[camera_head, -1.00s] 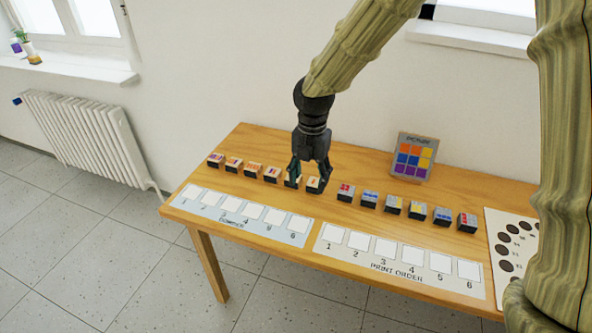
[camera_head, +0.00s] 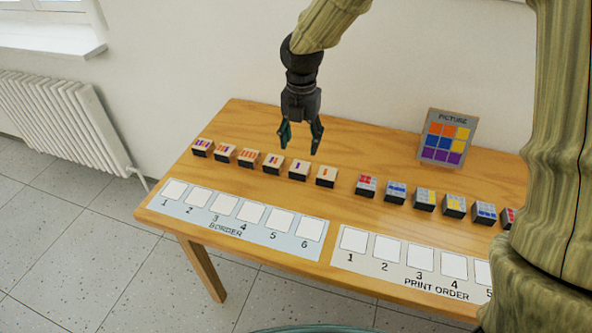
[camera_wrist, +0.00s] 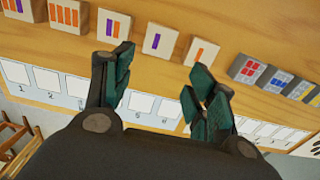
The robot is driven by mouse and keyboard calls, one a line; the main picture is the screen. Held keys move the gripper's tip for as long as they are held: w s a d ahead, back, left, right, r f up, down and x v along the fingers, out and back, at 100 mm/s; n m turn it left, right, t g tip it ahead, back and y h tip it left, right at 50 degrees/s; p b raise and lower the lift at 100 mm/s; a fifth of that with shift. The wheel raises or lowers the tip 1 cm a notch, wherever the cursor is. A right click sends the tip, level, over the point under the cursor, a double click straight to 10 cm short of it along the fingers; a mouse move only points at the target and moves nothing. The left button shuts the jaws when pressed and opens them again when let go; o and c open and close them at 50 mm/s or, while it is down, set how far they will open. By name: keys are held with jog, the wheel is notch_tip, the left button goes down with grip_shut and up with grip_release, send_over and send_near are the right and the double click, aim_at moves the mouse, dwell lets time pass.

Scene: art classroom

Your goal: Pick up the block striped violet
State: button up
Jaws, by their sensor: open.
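A row of pale wooden blocks with striped tops stands at the back of the table. My gripper (camera_head: 300,148) is open and empty, above and apart from the blocks, near the single-violet-stripe block. Both fingers show in the wrist view (camera_wrist: 162,62).
Beside these stand orange-striped (camera_head: 326,177) and mixed orange-violet blocks (camera_head: 273,164). Grey patterned blocks (camera_head: 366,186) continue to the right. A picture card (camera_head: 452,113) stands behind them. Flat strips marked BORDER (camera_head: 232,221) and PRINT ORDER (camera_head: 403,282) lie in front.

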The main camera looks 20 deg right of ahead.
aim_at(300, 167)
jog(key=shift+w+d+f, duration=0.1)
jog(key=shift+f, duration=1.5)
jog(key=shift+w+f, duration=0.1)
jog(key=shift+f, duration=1.45)
jog(key=shift+w+d+f, duration=0.1)
jog(key=shift+w+f, duration=0.15)
jog(key=shift+f, duration=1.05)
jog(key=shift+w+f, duration=0.2)
jog(key=shift+f, duration=1.05)
jog(key=shift+c, duration=0.2)
jog(key=c, duration=0.7)
jog(key=shift+r, duration=0.1)
jog(key=shift+c, duration=0.2)
